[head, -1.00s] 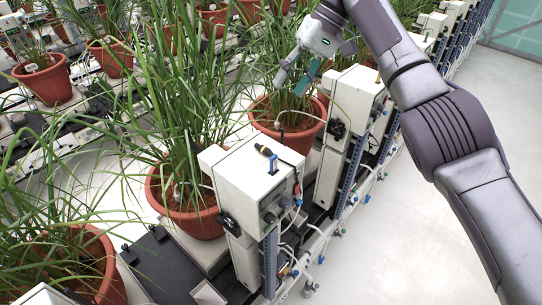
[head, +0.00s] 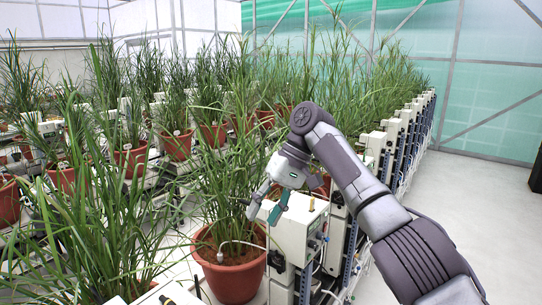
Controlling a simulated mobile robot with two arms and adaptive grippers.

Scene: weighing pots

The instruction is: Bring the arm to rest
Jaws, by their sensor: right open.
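My right arm comes in from the lower right of the head view. Its gripper (head: 262,205) is open and empty, with its fingers pointing down and to the left. It is in front of the leaves of a potted plant, above the right rim of a terracotta pot (head: 232,277) and beside a white box unit (head: 300,228). I cannot tell whether the fingers touch the leaves. My left gripper is not in view.
Rows of grassy plants in terracotta pots (head: 177,146) fill the left and middle. White box units (head: 375,148) line the row's right side. A pale floor aisle (head: 460,200) is clear at the right, before the greenish translucent wall (head: 490,70).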

